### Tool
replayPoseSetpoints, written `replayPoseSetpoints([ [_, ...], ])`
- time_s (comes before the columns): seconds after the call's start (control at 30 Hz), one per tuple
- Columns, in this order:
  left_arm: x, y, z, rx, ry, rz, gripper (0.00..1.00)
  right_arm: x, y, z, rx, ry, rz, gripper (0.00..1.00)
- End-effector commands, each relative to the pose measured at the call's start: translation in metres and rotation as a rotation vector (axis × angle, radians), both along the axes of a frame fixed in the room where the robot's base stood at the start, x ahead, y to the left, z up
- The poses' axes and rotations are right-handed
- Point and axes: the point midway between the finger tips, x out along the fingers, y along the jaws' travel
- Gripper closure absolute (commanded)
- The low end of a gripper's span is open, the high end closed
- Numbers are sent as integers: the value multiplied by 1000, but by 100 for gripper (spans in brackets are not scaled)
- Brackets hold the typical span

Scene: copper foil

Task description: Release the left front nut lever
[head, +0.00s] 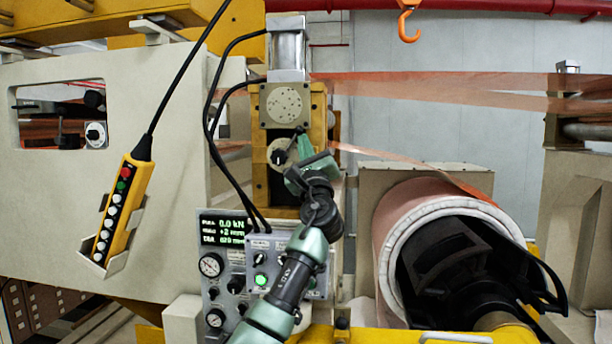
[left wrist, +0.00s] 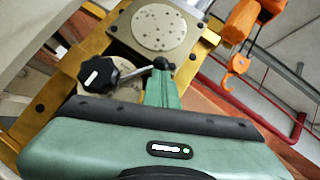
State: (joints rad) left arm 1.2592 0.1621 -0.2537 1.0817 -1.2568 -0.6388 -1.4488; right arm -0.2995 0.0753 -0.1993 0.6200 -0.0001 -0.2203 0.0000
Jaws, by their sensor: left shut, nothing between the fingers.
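The nut lever (head: 278,155) is on the yellow block under the grey cylinder in the head view. In the left wrist view its black lobed hub (left wrist: 98,76) has a white mark, and a metal rod runs right to a dark ball end (left wrist: 162,63). My left gripper (head: 304,146) reaches up from below, just right of the hub. Its green fingers (left wrist: 163,82) are shut and empty, with their tips at or very near the ball end; I cannot tell whether they touch. The gripper body hides the lower part of the block. My right gripper is not in view.
A yellow pendant (head: 124,205) hangs at left. A gauge panel (head: 222,265) sits below the block, and black cables (head: 212,125) loop on its left. Copper foil (head: 450,88) runs right, above a large roll (head: 415,215). An orange hook (head: 408,22) hangs above.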

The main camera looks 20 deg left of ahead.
Motion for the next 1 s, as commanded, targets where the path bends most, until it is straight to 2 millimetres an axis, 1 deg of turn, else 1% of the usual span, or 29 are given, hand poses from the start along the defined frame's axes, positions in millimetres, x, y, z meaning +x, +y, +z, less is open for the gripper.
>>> replayPoseSetpoints([
  [0.03, -1, 2, 6, -48, -14, 1, 100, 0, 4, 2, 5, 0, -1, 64],
  [0.07, -1, 3, 7, -75, -21, 0, 100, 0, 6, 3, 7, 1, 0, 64],
  [0.17, -2, 6, 13, -163, -46, 2, 100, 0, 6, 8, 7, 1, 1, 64],
  [0.5, -5, 19, 24, -416, -117, 3, 100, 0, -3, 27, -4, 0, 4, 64],
  [0.73, -6, 24, 25, -516, -144, 4, 100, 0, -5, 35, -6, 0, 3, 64],
  [1.0, -7, 27, 25, -560, -157, 4, 100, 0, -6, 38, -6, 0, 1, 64],
])
